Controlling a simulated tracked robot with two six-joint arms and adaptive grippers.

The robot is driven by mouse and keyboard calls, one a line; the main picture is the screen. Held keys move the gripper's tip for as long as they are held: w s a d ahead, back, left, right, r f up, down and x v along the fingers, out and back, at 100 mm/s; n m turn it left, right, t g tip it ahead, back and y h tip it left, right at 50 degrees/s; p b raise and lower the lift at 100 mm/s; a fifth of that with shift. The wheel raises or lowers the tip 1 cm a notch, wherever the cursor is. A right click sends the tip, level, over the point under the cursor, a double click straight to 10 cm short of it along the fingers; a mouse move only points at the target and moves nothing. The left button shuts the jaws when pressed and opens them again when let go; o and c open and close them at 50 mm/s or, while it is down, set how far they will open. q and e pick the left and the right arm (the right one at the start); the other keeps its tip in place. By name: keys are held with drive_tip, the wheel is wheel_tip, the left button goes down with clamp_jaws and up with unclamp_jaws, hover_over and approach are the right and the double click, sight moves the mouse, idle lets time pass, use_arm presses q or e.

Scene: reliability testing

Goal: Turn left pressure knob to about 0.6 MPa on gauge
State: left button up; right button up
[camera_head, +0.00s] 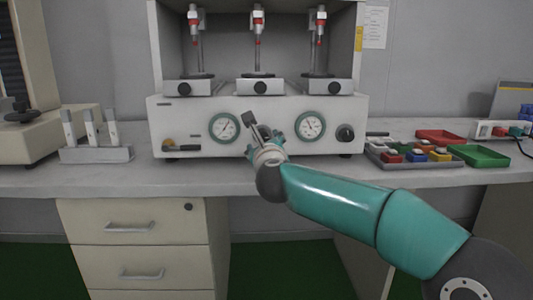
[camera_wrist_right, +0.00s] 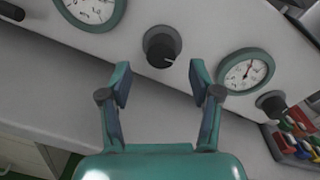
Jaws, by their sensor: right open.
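The left pressure knob (camera_wrist_right: 162,46) is a dark round knob on the white machine's front panel. It shows in the right wrist view between the left gauge (camera_wrist_right: 92,8) and the right gauge (camera_wrist_right: 246,71), with a pale mark on its face. My right gripper (camera_wrist_right: 160,78) is open and empty, its two teal fingers just short of the knob, one to each side. In the head view my right gripper (camera_head: 262,132) covers this knob. The left gauge (camera_head: 224,127) shows there, its scale too small to read. My left gripper is not in view.
The right knob (camera_head: 345,133) is beside the right gauge (camera_head: 310,126). A white rack (camera_head: 97,154) stands left. Coloured trays (camera_head: 440,137) lie right. The bench front (camera_head: 190,182) is clear.

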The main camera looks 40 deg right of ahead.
drive_tip(key=v, duration=0.7)
drive_tip(key=shift+s+a, duration=0.2)
drive_tip(key=shift+s, duration=0.15)
